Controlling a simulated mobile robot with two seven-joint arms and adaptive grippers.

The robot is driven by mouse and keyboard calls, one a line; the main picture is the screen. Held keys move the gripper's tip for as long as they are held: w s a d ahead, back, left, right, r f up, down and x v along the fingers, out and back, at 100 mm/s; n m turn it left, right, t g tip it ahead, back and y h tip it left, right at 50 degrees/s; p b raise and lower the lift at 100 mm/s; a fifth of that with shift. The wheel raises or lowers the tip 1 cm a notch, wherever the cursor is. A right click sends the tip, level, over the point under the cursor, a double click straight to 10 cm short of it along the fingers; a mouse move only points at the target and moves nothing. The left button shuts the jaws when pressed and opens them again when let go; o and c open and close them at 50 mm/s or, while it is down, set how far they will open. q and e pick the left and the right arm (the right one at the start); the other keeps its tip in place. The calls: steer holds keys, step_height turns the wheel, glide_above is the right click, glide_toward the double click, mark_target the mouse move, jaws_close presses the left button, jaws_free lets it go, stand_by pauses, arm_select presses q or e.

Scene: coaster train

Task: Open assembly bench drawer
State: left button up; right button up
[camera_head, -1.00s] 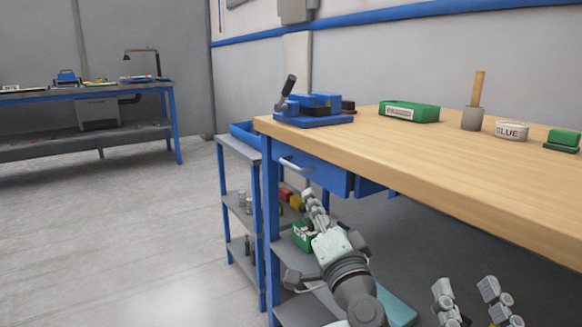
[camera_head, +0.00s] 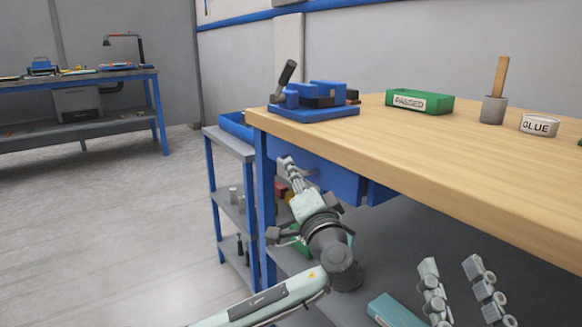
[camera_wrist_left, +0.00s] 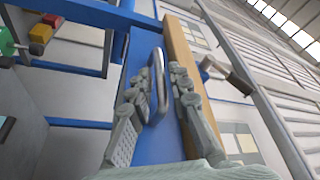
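The blue drawer (camera_head: 335,178) sits under the wooden top of the assembly bench (camera_head: 440,165) at its near left corner. Its grey bar handle shows in the left wrist view (camera_wrist_left: 161,82), on the blue drawer front (camera_wrist_left: 143,45). My right gripper (camera_head: 450,266) is open and empty, low at the right below the bench top.
A blue vise (camera_head: 315,100), a green PASSED box (camera_head: 420,102), a brush in a cup (camera_head: 493,108) and a GLUE tub (camera_head: 540,125) stand on the bench. A grey shelf rack (camera_head: 230,143) stands left of it. Open floor lies further left.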

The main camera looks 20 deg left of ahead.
arm_select(q)
steer(key=shift+x, duration=1.2)
steer(key=shift+c, duration=0.2)
jaws_close()
